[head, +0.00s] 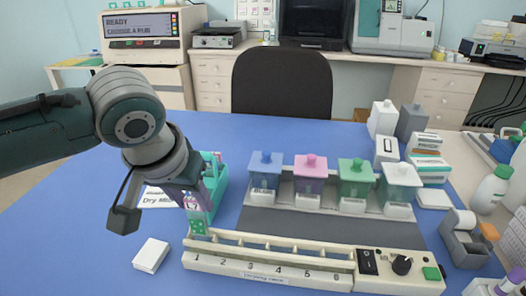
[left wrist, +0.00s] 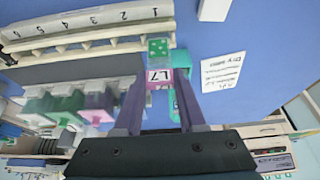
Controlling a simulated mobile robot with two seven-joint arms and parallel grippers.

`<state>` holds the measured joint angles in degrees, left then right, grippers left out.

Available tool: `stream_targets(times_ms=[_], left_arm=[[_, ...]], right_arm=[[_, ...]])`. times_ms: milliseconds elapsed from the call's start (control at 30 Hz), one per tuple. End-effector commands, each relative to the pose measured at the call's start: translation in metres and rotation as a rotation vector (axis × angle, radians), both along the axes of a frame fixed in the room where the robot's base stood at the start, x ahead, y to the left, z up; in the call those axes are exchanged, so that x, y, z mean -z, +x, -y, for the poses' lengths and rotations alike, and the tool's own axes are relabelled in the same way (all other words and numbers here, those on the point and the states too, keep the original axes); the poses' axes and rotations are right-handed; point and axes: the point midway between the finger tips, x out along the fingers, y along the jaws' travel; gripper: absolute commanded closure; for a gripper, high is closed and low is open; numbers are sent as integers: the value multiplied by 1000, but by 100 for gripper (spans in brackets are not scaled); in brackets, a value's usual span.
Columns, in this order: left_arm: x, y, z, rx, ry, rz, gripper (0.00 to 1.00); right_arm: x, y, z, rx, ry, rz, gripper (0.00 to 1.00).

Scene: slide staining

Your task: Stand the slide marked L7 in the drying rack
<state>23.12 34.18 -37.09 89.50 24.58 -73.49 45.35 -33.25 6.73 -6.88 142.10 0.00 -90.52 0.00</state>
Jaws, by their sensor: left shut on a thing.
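My left gripper (head: 190,197) is shut on a slide (head: 197,222) with a pink and white label end and a green, dotted lower end. The label reads L7 in the left wrist view (left wrist: 158,76), where the slide sits between the two fingers of the left gripper (left wrist: 158,88). The slide hangs roughly upright at the left end of a long cream rack (head: 262,275) with numbered places, near number 1. I cannot tell if its lower end touches the rack. The rack's front label is too small to read surely. My right gripper is out of view.
A teal holder (head: 219,186) stands just behind the gripper. Lidded jars, blue (head: 264,170), pink (head: 310,174), green (head: 354,178) and white (head: 399,184), stand behind the rack. A control panel (head: 400,268) adjoins its right end. A white box (head: 151,256) lies left. The blue table is clear at far left.

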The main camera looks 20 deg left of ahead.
Motion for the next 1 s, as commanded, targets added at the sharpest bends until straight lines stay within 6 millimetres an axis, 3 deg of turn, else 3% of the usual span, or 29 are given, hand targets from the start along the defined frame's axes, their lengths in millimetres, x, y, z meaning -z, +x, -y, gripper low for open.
stream_targets(times_ms=[300, 633, 1000], left_arm=[[25, 0, 0, 1, 2, 2, 100], [43, 0, 0, 0, 0, 0, 100], [44, 0, 0, 0, 0, 0, 100]], right_arm=[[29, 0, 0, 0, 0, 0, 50], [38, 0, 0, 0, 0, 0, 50], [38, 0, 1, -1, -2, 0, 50]])
